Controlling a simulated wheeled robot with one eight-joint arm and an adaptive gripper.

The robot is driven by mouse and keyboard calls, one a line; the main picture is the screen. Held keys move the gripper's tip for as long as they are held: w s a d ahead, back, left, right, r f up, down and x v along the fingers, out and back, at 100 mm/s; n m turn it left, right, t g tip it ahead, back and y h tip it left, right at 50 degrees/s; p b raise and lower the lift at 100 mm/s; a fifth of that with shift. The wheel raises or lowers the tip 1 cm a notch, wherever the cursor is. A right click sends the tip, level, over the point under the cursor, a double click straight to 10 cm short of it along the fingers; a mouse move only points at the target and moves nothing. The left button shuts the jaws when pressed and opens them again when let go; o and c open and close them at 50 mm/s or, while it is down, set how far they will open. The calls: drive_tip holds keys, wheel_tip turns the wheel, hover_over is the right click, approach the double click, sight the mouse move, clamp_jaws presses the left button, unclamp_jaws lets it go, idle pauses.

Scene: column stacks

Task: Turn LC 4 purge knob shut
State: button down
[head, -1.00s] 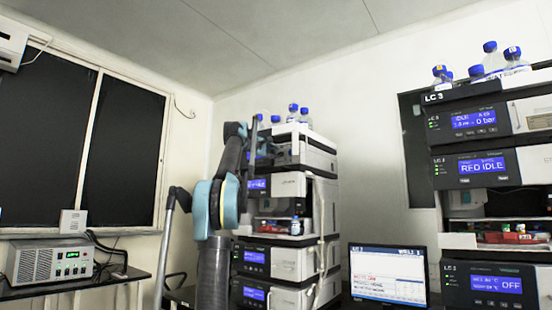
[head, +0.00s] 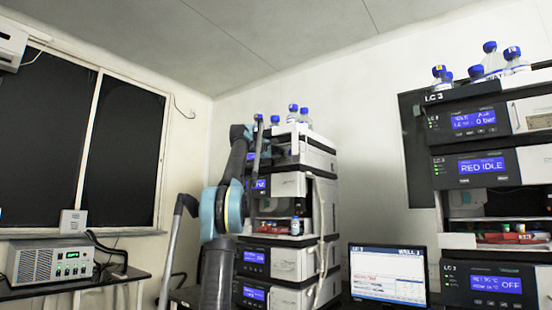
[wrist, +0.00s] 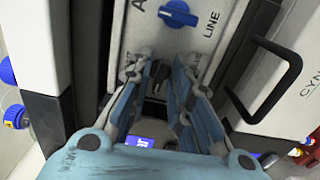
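My gripper (wrist: 161,68) is open in the wrist view, with its two fingers spread apart. A small dark knob-like part (wrist: 158,74) shows in the gap between the fingertips; I cannot tell whether they touch it. A blue knob (wrist: 178,14) sits on a pale panel (wrist: 146,36) beyond the fingertips, near the letters "A" and "LINE". In the head view my arm reaches up in front of the middle instrument stack (head: 318,158). No LC 4 label is readable, and I cannot tell which part is the purge knob.
A black handle (wrist: 283,82) stands out to the right of the fingers in the wrist view. Blue-capped bottles (head: 293,113) top the middle stack. The LC 3 stack (head: 480,168) stands right, a monitor (head: 388,273) between them. A grey box (head: 50,262) sits left.

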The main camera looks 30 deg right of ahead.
drive_tip(key=shift+m, duration=0.4)
drive_tip(key=m, duration=0.4)
drive_tip(key=shift+m, duration=0.3)
drive_tip(key=shift+w+m, duration=0.1)
drive_tip(key=shift+m, duration=6.3)
drive_tip(key=c, duration=1.7)
unclamp_jaws()
drive_tip(key=shift+f, duration=0.1)
